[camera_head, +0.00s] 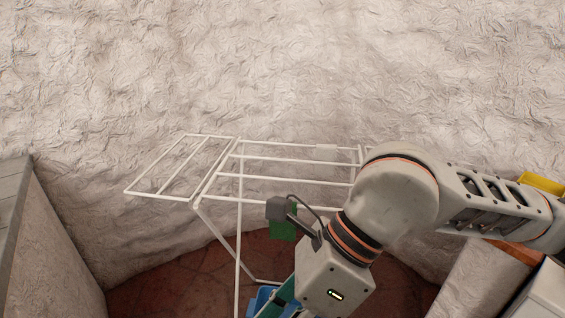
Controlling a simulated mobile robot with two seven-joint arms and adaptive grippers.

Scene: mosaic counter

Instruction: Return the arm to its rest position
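My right arm (398,195) comes in from the right side, bends at a rounded joint, and runs down toward the bottom middle. Its pale wrist block (335,285) is cut by the lower frame edge, with a small dark camera-like part (280,208) on a bracket at its left. The fingers of the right gripper do not show, so what they hold cannot be seen. My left arm and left gripper are not in view.
A white drying rack (215,168) stands behind the arm, against a rough pale wall. A green object (283,231) and a blue object (263,300) show near the wrist. A grey-topped block (50,240) stands left. A yellow item (541,183) lies far right.

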